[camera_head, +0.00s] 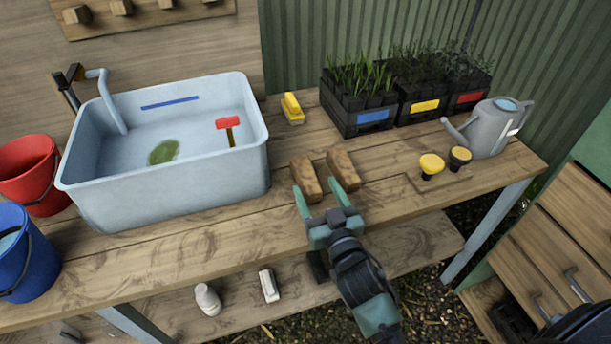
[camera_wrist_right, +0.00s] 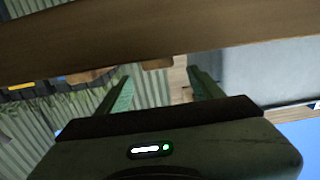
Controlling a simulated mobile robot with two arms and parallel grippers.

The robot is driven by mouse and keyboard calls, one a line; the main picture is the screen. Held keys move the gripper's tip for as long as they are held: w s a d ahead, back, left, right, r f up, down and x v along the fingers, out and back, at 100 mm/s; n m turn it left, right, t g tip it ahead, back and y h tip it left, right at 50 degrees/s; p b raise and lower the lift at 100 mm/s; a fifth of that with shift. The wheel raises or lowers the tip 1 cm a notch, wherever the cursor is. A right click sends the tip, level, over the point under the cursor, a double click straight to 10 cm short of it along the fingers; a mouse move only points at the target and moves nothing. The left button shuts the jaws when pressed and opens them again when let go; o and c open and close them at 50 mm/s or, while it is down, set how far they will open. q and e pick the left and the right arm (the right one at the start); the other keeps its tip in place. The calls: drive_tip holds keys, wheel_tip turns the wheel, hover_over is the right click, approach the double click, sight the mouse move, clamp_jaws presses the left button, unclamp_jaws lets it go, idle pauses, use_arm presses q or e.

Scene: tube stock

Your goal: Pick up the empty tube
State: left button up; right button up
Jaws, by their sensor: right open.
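I cannot pick out an empty tube for certain. Three black crates of tubes with green seedlings stand at the back: blue-labelled (camera_head: 372,116), yellow-labelled (camera_head: 424,106) and red-labelled (camera_head: 469,97). Whether any tube in them is empty, I cannot tell. My right gripper (camera_head: 320,188) is open and empty at the bench's front part, its fingertips close to two brown blocks (camera_head: 304,177) (camera_head: 343,166); contact is unclear. In the right wrist view its two green fingers (camera_wrist_right: 160,85) are spread apart with nothing between them. My left gripper is not in view.
A pale sink (camera_head: 180,190) fills the bench's left. Red (camera_head: 28,175) and blue (camera_head: 22,255) buckets are far left.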

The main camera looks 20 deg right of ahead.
sight(309, 179)
drive_tip(key=w, duration=0.2)
drive_tip(key=w+f, duration=0.1)
drive_tip(key=w, duration=0.2)
drive_tip(key=shift+a, duration=0.15)
drive_tip(key=shift+w, duration=0.2)
drive_tip(key=c, duration=1.4)
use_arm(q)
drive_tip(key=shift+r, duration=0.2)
use_arm(e)
drive_tip(key=shift+c, duration=0.2)
